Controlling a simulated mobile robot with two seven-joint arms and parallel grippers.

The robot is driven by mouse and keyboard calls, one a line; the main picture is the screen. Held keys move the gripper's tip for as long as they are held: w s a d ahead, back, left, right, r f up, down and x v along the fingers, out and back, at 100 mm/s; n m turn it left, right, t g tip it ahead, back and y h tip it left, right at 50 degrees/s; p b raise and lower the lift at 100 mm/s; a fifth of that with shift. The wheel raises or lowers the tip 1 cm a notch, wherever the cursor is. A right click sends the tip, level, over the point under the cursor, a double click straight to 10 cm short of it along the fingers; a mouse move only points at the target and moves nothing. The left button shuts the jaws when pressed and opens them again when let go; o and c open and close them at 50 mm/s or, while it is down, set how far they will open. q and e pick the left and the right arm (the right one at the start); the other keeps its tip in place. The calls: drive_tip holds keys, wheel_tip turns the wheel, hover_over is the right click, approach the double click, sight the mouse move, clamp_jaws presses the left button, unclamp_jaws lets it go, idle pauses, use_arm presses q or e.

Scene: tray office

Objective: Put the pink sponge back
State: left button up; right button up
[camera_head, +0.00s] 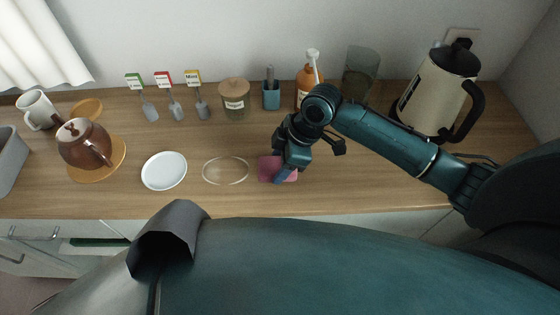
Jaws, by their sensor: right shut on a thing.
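The pink sponge (265,167) is low on the wooden counter near its front edge, just right of a thin oval outline. My right gripper (284,174) reaches down over it from the right and is shut on it. The fingers and wrist cover part of the sponge, and I cannot tell whether it touches the counter. My left gripper is not in view.
A white dish (164,170) and the oval outline (227,171) lie to the left. Behind stand a lidded jar (234,102), a teal holder (271,97), an orange pump bottle (304,88) and a glass (360,70). A kettle (432,95) stands right, a brown teapot (82,143) left.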

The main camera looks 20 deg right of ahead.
drive_tip(key=shift+f, duration=0.3)
drive_tip(key=shift+f, duration=0.1)
drive_tip(key=shift+f, duration=0.1)
drive_tip(key=o, duration=0.9)
drive_tip(key=v, duration=1.2)
drive_tip(key=shift+r, duration=0.2)
